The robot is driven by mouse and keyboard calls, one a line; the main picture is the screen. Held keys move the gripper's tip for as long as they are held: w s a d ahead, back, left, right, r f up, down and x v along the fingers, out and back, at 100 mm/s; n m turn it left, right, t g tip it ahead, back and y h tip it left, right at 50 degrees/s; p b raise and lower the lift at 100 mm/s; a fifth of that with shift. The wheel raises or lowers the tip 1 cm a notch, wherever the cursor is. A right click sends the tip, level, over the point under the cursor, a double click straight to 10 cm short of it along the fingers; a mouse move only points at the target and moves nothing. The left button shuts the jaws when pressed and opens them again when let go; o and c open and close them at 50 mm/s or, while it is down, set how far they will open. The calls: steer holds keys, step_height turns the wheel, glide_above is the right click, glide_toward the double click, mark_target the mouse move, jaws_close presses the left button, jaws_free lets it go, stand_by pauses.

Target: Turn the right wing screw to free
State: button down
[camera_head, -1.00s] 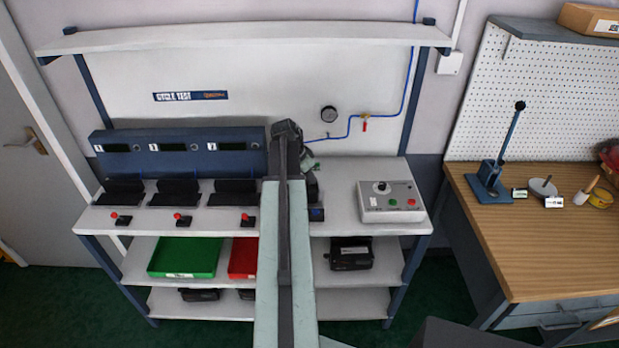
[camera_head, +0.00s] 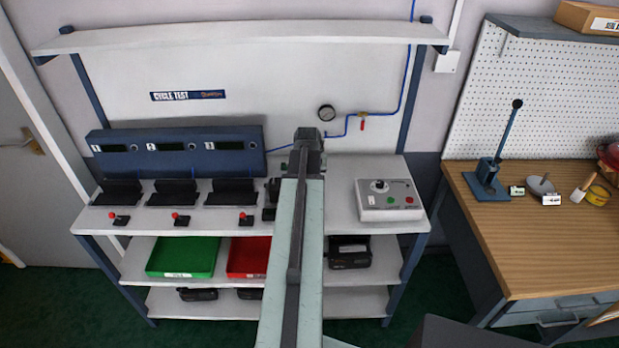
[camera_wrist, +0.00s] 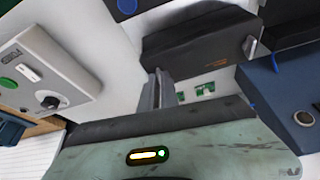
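In the wrist view a black housing (camera_wrist: 200,45) with small orange lettering stands on the white bench, seen at a slant. A small silver, wing-like piece (camera_wrist: 250,47) shows at its side; I cannot tell whether it is the right wing screw. Green and white parts (camera_wrist: 203,89) show below the housing. My gripper (camera_wrist: 158,90) shows as narrow grey finger parts, apart from the silver piece; I cannot make out a gap between the fingers. In the head view my arm hides the gripper and most of the work spot.
A control box (camera_head: 389,200) with a knob and buttons stands on the bench right of my arm. Three black cradles with red-topped switches stand left, below a blue display panel (camera_head: 175,152). An upper shelf (camera_head: 240,38) spans above.

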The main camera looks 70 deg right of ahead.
steer(key=shift+s+n, duration=0.1)
steer(key=shift+n, duration=0.4)
steer(key=shift+t, duration=0.3)
steer(key=c, duration=1.6)
jaws_free()
steer(key=p+v, duration=0.7)
steer(key=shift+r, duration=0.4)
